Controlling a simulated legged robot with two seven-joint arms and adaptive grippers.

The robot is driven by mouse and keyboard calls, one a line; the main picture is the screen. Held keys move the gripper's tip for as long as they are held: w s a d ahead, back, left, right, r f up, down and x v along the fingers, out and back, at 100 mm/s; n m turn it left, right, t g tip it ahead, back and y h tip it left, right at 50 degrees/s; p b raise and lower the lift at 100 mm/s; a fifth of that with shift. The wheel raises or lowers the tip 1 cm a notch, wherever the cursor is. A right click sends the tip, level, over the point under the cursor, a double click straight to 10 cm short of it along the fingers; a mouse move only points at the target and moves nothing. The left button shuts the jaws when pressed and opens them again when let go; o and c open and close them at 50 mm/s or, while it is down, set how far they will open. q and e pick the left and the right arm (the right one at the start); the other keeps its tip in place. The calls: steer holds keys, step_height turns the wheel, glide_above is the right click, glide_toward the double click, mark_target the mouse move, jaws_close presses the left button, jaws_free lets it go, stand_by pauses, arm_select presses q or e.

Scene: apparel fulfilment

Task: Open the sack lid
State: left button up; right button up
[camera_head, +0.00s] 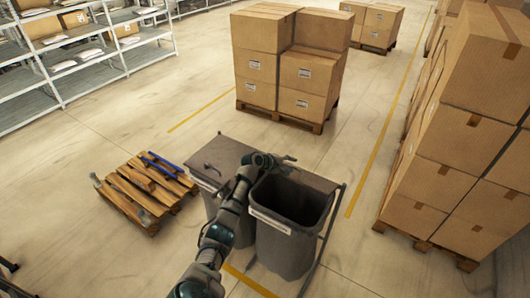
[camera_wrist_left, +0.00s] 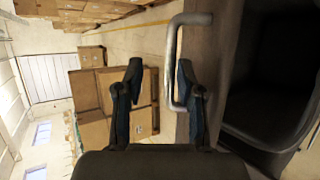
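Two dark grey sacks stand side by side in the head view. The left sack's lid (camera_head: 222,154) is closed over its top and has a handle. The right sack (camera_head: 287,245) shows an open, dark mouth, with a grey lid panel (camera_head: 318,181) along its far edge. My left gripper (camera_head: 283,160) is at that far edge. In the left wrist view my left gripper (camera_wrist_left: 161,85) is open, and a grey U-shaped handle (camera_wrist_left: 172,65) shows between its fingers, closer to the right finger. Whether they touch cannot be told. My right gripper is not in view.
A wooden pallet (camera_head: 146,190) with tools lies left of the sacks. Stacked boxes (camera_head: 285,62) on a pallet stand behind them, and another tall stack (camera_head: 455,140) stands at the right. Shelves (camera_head: 85,55) are at the back left. Floor between is clear.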

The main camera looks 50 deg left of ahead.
arm_select(q)
steer(key=shift+s+d+r, duration=0.2)
steer(key=shift+s+r, duration=0.3)
steer(key=shift+r, duration=0.2)
steer(key=shift+v, duration=0.95)
steer(key=shift+s+a+r, duration=0.15)
steer(key=shift+r, duration=0.15)
steer(key=shift+s+a+r, duration=0.3)
steer(key=shift+s+a, duration=0.1)
steer(key=shift+a, duration=0.1)
steer(key=shift+s+a+r, duration=0.15)
steer(key=shift+s+r, duration=0.05)
steer(key=shift+s, duration=0.05)
steer(key=shift+s+r, duration=0.45)
steer(key=w+r+v, duration=0.1)
steer(key=v, duration=0.7)
steer(key=shift+s+r, duration=0.3)
steer(key=shift+r, duration=0.15)
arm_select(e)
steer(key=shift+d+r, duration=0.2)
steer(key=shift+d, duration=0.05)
